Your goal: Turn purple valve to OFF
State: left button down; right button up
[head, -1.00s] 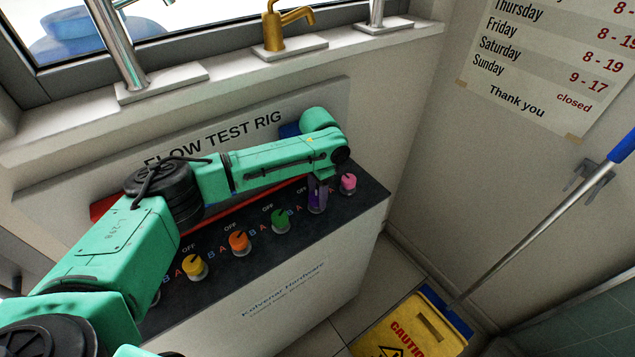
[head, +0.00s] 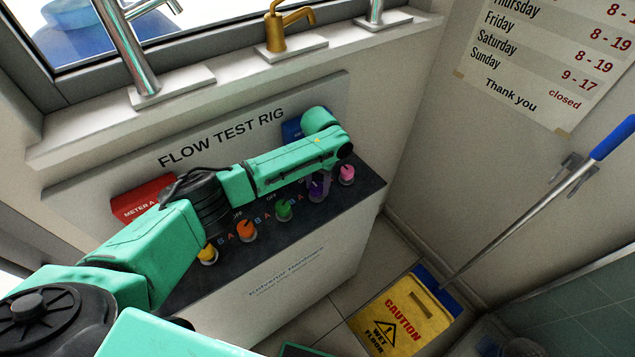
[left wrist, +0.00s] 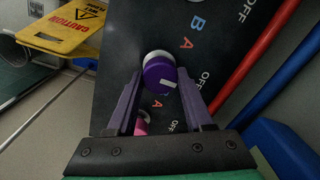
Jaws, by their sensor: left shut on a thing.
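The purple valve (head: 316,194) is a round knob on the dark sloping top of the flow test rig (head: 225,262). In the left wrist view the purple valve (left wrist: 160,74) has a white mark on its face, towards the lower right, roughly on the side of an OFF label. My left gripper (left wrist: 158,76) is shut on the knob, one finger on each side. In the head view my left gripper (head: 320,184) comes down over the valve from above, and the arm hides part of the panel. My right gripper is not in view.
The pink knob (head: 347,174) is close on the right of the purple one; green (head: 284,209), orange (head: 247,231) and yellow (head: 208,254) knobs stand to the left. Taps line the sill behind. A yellow caution sign (head: 402,312) is on the floor right of the rig.

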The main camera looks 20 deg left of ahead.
aim_at(319, 187)
pick_arm(q)
jog(key=shift+r, duration=0.1)
jog(key=shift+c, duration=1.4)
grip_release()
notch_tip(319, 187, up, 14)
jog(key=b, duration=0.3)
jog(key=shift+d+r, duration=0.2)
jog(key=shift+r, duration=0.05)
jog(key=shift+f, duration=0.1)
